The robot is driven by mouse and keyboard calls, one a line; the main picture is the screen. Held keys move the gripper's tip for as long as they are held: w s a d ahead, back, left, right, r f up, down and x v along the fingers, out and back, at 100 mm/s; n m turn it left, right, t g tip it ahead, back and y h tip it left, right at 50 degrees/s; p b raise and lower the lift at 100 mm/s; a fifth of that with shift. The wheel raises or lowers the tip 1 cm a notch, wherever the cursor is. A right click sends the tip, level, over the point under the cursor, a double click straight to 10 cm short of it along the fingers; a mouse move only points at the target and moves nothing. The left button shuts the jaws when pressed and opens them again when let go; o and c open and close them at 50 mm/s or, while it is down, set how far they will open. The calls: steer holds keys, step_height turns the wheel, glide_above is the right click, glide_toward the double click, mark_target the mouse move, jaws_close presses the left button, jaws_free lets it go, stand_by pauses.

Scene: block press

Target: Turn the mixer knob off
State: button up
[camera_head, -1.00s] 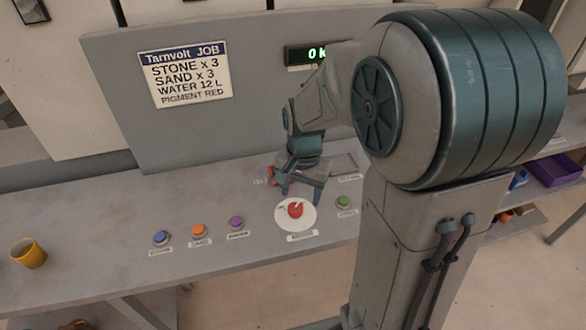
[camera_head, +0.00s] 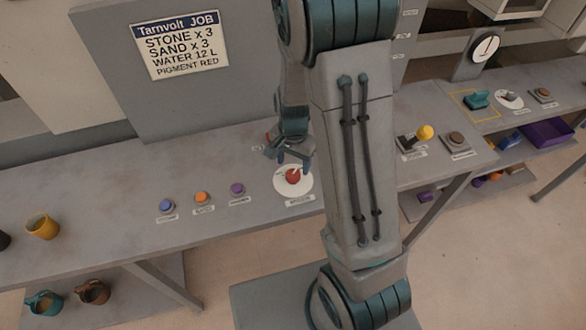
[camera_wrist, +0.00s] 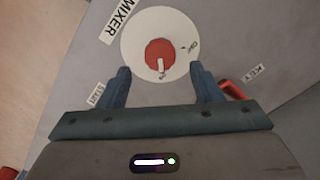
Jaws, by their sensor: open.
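The mixer knob (camera_head: 293,176) is red with a pale pointer and sits on a white round dial (camera_head: 281,188) on the grey bench. In the wrist view the knob (camera_wrist: 160,55) lies ahead of my gripper (camera_wrist: 160,78), between the lines of its two fingers. The pointer runs toward the gripper side of the dial. A small mark and a short word stand on the dial's right; the word is too small to read surely. My gripper (camera_head: 290,160) is open and empty, just above and behind the knob in the head view. I cannot tell whether a finger touches the dial.
Blue (camera_head: 167,205), orange (camera_head: 202,197) and purple (camera_head: 237,189) buttons stand left of the dial. A yellow mug (camera_head: 43,226) is at far left. A red part (camera_wrist: 232,91) by the KEY label lies close to the right finger. A job sign (camera_head: 180,47) hangs behind.

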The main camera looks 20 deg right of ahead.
mark_target(293, 173)
steer(key=shift+f, duration=2.2)
steer(key=c, duration=1)
